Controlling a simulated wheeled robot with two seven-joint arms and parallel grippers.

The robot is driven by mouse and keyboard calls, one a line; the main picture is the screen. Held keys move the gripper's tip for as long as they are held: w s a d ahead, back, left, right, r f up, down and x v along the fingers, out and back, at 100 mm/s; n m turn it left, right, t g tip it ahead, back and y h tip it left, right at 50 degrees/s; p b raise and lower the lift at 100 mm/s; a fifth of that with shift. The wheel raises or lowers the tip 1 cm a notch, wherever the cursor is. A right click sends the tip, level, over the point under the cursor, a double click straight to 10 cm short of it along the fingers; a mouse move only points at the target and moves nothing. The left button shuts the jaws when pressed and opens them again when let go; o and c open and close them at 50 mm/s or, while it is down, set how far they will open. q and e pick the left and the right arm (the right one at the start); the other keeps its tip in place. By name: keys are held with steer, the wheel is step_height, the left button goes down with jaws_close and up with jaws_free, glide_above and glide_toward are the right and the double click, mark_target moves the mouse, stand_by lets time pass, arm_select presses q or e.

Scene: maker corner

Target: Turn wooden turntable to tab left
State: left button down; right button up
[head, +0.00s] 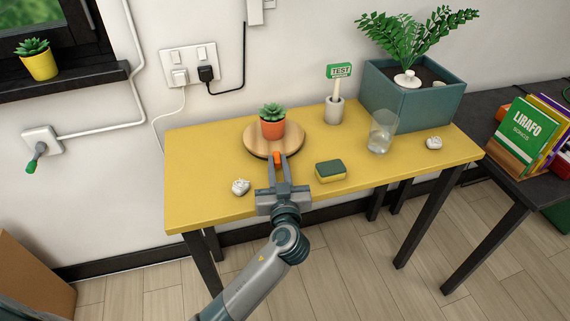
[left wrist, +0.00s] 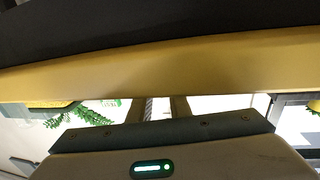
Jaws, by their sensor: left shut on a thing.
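The round wooden turntable (head: 256,140) lies on the left part of the yellow table. A small succulent in an orange pot (head: 272,124) stands on it. The turntable's orange tab (head: 277,157) points toward the front edge of the table. My left gripper (head: 278,164) reaches in from the front and is shut on the tab. The left wrist view shows the gripper's fingers (left wrist: 159,108) near a yellow edge; the tab and turntable cannot be made out there. My right gripper is in neither view.
On the yellow table (head: 205,160), a sponge (head: 330,170) lies right of the gripper and a crumpled silvery lump (head: 240,187) lies left. A glass (head: 381,132), a cup with a TEST sign (head: 334,110) and a teal planter (head: 410,98) stand to the right.

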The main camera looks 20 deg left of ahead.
mark_target(266, 175)
arm_select(q)
steer(key=shift+s+a+m+h, duration=0.3)
steer(key=shift+a+h, duration=0.2)
steer(key=shift+a, duration=0.15)
steer(key=shift+a+t+h, duration=0.3)
steer(key=shift+a, duration=0.05)
steer(key=shift+a+b, duration=0.35)
steer(key=shift+s+a+r, duration=0.1)
steer(key=shift+s+a, duration=0.05)
steer(key=shift+a, duration=0.1)
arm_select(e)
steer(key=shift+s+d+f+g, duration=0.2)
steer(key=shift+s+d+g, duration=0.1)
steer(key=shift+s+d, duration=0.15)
arm_select(q)
steer(key=c, duration=1.6)
jaws_free()
steer(key=shift+a, duration=0.15)
steer(key=shift+c, duration=0.2)
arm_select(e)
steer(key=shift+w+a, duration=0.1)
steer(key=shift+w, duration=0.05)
